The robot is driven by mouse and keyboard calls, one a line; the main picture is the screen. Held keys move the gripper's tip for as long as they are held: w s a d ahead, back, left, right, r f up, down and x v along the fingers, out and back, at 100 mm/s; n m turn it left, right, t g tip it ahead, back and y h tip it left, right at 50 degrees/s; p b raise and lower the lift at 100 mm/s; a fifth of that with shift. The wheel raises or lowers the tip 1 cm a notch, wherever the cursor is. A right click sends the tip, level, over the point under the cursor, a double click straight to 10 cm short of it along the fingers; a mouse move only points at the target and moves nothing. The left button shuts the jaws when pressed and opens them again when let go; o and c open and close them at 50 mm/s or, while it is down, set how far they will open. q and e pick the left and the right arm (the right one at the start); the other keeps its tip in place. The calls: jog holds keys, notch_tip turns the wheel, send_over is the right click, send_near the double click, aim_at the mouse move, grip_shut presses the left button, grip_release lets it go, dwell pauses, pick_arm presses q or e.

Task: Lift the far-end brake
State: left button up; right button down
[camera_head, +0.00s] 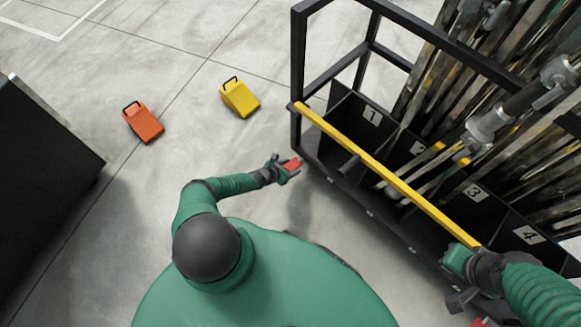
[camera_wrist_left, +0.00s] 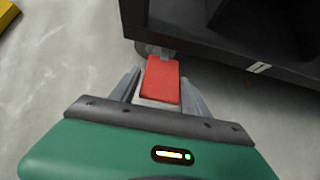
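The far-end brake is a red pedal (camera_head: 292,164) low at the near-left corner of the black truck. In the left wrist view the red pedal (camera_wrist_left: 161,80) sticks out from under the truck's dark edge. My left gripper (camera_head: 286,169) is at this pedal. Its fingers (camera_wrist_left: 160,92) are open, one on each side of the pedal, with a visible gap at the left finger. My right gripper (camera_head: 462,262) is at the near end of the yellow bar (camera_head: 385,173). Its fingers are hidden, so its grip on the bar is unclear.
The black truck (camera_head: 297,70) has numbered compartments holding poles and stands. A second red piece (camera_head: 480,322) shows at the bottom edge. Orange (camera_head: 146,124) and yellow (camera_head: 241,99) wedges lie on the floor. A dark box (camera_head: 45,170) stands at left. Floor between is clear.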

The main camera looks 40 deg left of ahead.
pick_arm(q)
jog(key=shift+o, duration=1)
jog(key=shift+s+r, duration=0.15)
jog(key=p+v, duration=1.2)
jog(key=v, duration=0.4)
jog(key=shift+s, duration=0.2)
jog(key=shift+a, duration=0.1)
